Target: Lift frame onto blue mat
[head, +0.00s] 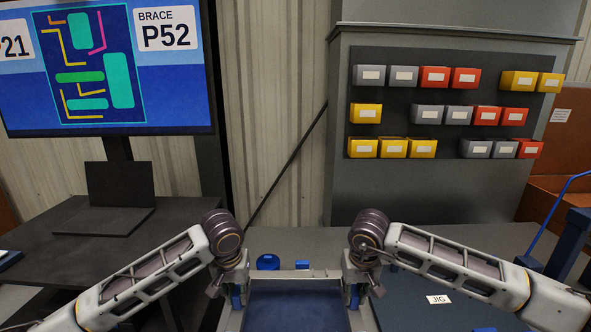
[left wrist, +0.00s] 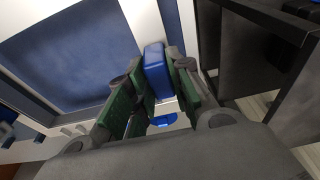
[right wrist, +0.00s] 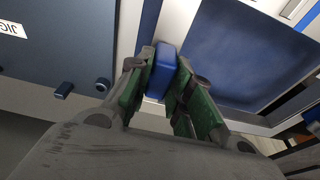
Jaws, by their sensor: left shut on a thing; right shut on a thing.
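The frame (head: 295,274) is a pale rectangular rim low in the middle of the head view, with blue grip blocks on its left and right sides. My left gripper (head: 238,294) is shut on the left block (left wrist: 155,70). My right gripper (head: 354,294) is shut on the right block (right wrist: 162,70). A dark blue surface (head: 295,308) shows inside the rim; I cannot tell whether it is the blue mat or part of the frame. The frame's near edge is cut off by the picture, and its height above the table is unclear.
A dark blue board (head: 415,312) labelled JIG lies to the right of the frame. A round blue item (head: 268,262) and a small blue block (head: 302,265) sit behind it. A monitor (head: 108,70) stands at the left, and a cabinet with bins (head: 450,180) stands at the back.

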